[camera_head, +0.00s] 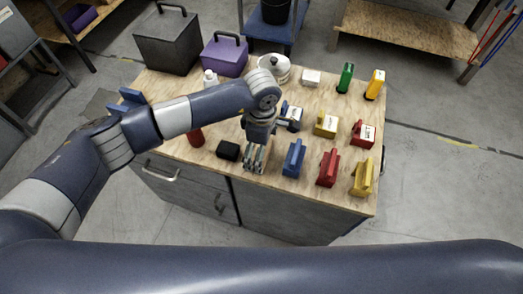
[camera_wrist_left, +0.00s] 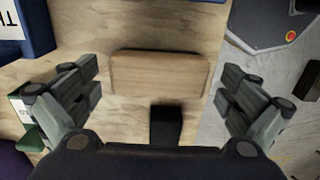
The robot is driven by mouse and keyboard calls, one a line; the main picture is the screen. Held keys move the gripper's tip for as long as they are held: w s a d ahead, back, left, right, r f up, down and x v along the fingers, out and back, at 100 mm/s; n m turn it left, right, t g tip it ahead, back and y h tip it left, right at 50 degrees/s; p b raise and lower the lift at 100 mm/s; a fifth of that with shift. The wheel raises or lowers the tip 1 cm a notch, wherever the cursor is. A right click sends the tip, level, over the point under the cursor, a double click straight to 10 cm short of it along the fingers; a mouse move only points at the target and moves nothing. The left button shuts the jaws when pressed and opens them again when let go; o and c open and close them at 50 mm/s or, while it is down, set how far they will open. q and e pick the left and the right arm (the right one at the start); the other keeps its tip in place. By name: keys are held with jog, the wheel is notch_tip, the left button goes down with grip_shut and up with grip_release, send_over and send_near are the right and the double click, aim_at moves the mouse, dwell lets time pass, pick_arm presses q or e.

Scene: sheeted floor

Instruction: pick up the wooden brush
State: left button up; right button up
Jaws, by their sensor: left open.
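The wooden brush shows in the left wrist view as a plain, light-brown rectangular block (camera_wrist_left: 160,75) lying on the wooden tabletop. Its bristles cannot be made out. My left gripper (camera_wrist_left: 160,92) is open, with its fingers apart on either side of the brush, and nothing is held. In the head view the left gripper (camera_head: 256,160) points down near the front edge of the table and mostly hides the brush. How high the fingertips are above the tabletop is hard to tell. My right gripper is not in view.
A small black block (camera_head: 228,150) lies just left of the gripper. A blue object (camera_head: 293,158) stands close on its right, with red (camera_head: 328,167) and yellow (camera_head: 362,178) ones beyond. A labelled blue item (camera_head: 291,115) is behind. A purple box (camera_head: 224,57) stands at the back.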

pick_arm(q)
jog(key=shift+f, duration=0.85)
jog(key=shift+w+f, duration=0.1)
jog(key=shift+f, duration=0.05)
jog(key=shift+c, duration=0.2)
jog(key=c, duration=1)
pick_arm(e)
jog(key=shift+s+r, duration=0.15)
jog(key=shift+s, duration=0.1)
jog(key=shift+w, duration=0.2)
